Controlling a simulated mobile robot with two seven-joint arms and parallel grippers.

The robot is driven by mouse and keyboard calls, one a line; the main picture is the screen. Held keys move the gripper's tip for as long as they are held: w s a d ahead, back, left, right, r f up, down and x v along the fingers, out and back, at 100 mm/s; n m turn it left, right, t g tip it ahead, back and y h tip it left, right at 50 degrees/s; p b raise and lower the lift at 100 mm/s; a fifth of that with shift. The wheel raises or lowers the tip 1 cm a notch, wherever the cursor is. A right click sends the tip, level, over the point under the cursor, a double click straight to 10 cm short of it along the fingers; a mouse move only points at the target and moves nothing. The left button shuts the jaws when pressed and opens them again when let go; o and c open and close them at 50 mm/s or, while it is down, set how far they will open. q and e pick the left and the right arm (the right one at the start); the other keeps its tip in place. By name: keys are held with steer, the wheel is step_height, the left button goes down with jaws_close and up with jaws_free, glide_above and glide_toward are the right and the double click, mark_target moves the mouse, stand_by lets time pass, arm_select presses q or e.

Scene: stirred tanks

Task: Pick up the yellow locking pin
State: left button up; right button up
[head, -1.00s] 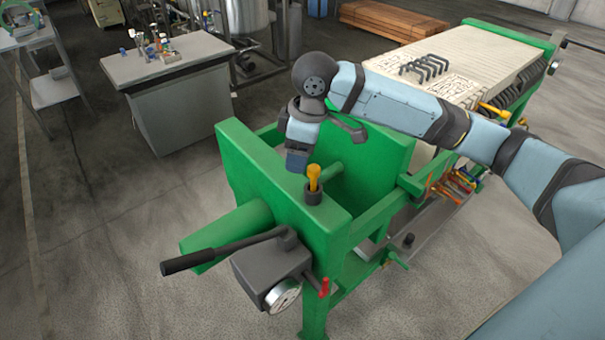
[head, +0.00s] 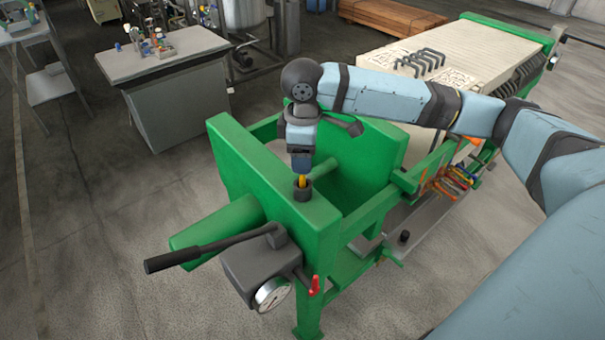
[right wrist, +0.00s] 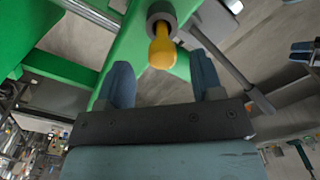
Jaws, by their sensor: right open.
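The yellow locking pin (head: 302,181) stands upright in a dark round socket (head: 302,193) on top of the green end frame (head: 262,165). My right gripper (head: 301,172) is directly above it, pointing down, and hides the pin's upper part. In the right wrist view the pin (right wrist: 162,50) shows its rounded yellow head near the top centre, with the dark socket (right wrist: 160,14) behind it. The two blue fingers of my right gripper (right wrist: 162,80) are spread apart, and the pin head lies in line with the gap between them. My left gripper is not in view.
A black lever (head: 205,252) and a grey box with a round gauge (head: 272,294) are on the frame's near side. A green plate (head: 365,150) stands behind the pin. A grey bench (head: 165,60) with bottles is at upper left.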

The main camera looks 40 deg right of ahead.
mark_target(303, 180)
step_height(303, 180, down, 5)
steer(key=shift+f, duration=0.1)
steer(key=shift+a, duration=0.1)
steer(key=c, duration=1)
